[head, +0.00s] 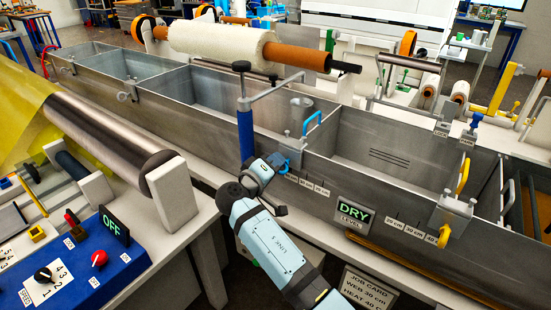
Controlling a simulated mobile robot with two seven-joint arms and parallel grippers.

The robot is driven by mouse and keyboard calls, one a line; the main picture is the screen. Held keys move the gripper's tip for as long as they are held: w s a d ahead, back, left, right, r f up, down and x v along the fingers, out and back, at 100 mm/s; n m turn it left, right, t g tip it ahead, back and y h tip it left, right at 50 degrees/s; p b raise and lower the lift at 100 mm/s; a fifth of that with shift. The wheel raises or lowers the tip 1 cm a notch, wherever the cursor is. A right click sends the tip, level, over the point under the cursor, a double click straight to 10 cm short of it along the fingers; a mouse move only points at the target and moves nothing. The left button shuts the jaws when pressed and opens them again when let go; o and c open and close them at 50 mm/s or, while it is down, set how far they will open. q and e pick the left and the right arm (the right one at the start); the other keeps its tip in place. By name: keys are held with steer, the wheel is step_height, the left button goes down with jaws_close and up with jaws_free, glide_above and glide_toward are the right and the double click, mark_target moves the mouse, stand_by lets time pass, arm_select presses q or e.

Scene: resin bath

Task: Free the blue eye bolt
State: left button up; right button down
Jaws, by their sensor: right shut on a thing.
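My right gripper (277,163) reaches in from the bottom centre, at the outer front wall of the grey metal bath (330,190). It is shut on a small blue part, which I take to be the blue eye bolt (291,153), at a metal bracket on the bath's rim. The fingers and the blue part overlap, so the exact grip is hard to see. A blue handle (312,122) stands just above and right of the bracket. My left gripper is not in view.
A blue post (245,136) with a grey arm rises close beside my right gripper. A second bracket with a yellow handle (463,175) stands right. A blue control panel (80,268) is at lower left.

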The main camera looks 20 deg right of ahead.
steer(key=shift+r, duration=0.1)
stand_by(0.4)
steer(key=c, duration=1.2)
jaws_free()
